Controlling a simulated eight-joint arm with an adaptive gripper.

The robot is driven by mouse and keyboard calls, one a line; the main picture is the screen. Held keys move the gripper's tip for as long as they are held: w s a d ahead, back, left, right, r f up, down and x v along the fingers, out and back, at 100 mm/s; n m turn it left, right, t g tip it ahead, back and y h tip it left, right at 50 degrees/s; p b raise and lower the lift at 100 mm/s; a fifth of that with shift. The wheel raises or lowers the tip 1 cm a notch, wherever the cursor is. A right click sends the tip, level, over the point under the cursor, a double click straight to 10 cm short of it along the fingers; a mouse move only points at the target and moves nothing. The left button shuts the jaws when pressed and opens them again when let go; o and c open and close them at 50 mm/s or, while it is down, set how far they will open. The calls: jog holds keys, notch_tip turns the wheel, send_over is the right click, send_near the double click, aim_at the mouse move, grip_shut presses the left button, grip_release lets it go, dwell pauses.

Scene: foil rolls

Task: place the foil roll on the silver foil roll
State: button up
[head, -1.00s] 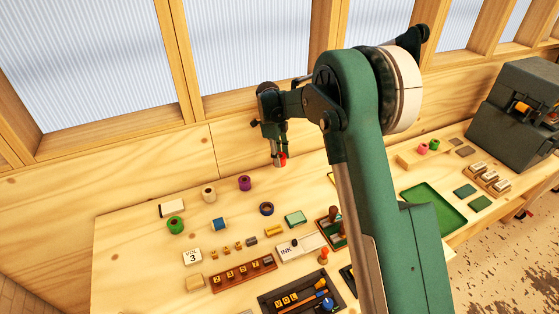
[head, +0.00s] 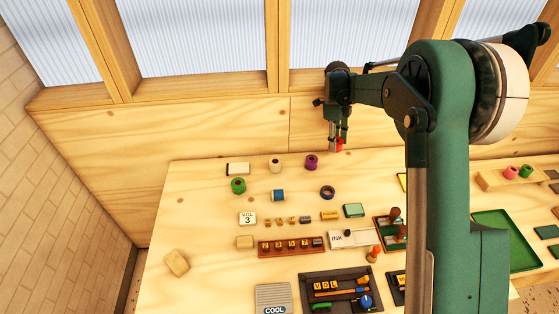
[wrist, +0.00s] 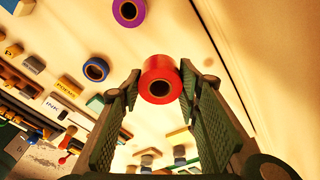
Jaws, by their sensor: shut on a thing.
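My gripper (head: 338,143) is shut on a red foil roll (wrist: 160,80), gripped between its two fingers. The red roll (head: 340,145) is held above the back of the table, right of the purple roll. A pale roll (head: 276,166) stands upright near the back edge, left of the purple roll (head: 311,162). It looks cream or silver; I cannot tell which, and no other roll looks silver. My gripper is to its right and apart from it. The purple roll also shows in the wrist view (wrist: 128,11).
A green roll (head: 238,185), a blue roll (head: 278,195) and a dark blue ring-like roll (head: 327,192) are nearby. A white-and-dark block (head: 237,169) lies left of the pale roll. A wooden wall (head: 210,135) rises behind the table. Type blocks and stamps crowd the front.

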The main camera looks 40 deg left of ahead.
jog(key=s+a+r+n, duration=0.1)
jog(key=s+a+r, duration=0.1)
jog(key=s+a, duration=0.6)
jog(key=s+a+r+n, duration=0.2)
jog(key=s+a, duration=0.7)
jog(key=a, duration=0.1)
jog(key=shift+s+a+t, duration=0.2)
jog(key=shift+s+t, duration=0.05)
jog(key=shift+t, duration=0.05)
jog(key=shift+r, duration=0.1)
send_over(276, 161)
jog(key=shift+s+a+f, duration=0.1)
jog(key=shift+s+f, duration=0.05)
jog(key=shift+f, duration=3)
jog(key=shift+f, duration=1.9)
jog(key=shift+f, duration=0.2)
jog(key=o, duration=0.9)
jog(key=shift+r, duration=0.1)
